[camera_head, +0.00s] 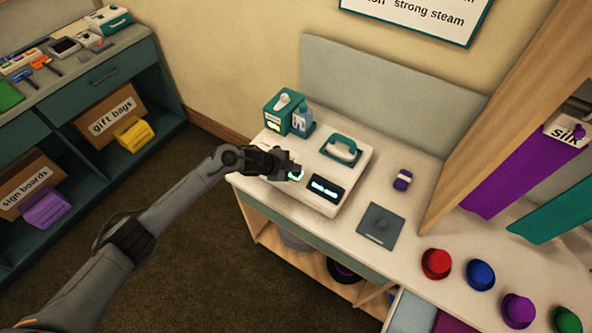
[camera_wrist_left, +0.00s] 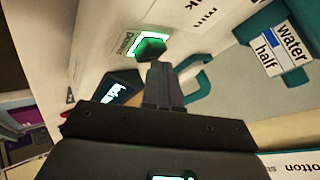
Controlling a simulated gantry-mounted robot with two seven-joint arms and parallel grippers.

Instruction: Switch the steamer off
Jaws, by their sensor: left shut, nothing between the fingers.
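The steamer (camera_head: 348,177) is a white station on the white counter, with a teal-handled iron (camera_head: 341,148) on top. On its front are a dark lit display (camera_head: 324,188) and a power button glowing green (camera_head: 297,174). In the left wrist view the green-lit button (camera_wrist_left: 153,38) sits beside a label reading "power". My left gripper (camera_head: 290,172) is shut and empty at the button. Its fingertips (camera_wrist_left: 152,57) overlap the button's lower part in the left wrist view; I cannot tell whether they touch it. My right gripper is out of view.
A teal box (camera_head: 279,115) stands behind the steamer. A purple-and-white item (camera_head: 402,180) and a grey pad (camera_head: 380,225) lie to its right. Coloured hats, such as the red one (camera_head: 436,263), line the counter's right part. A wooden post (camera_head: 490,130) rises there.

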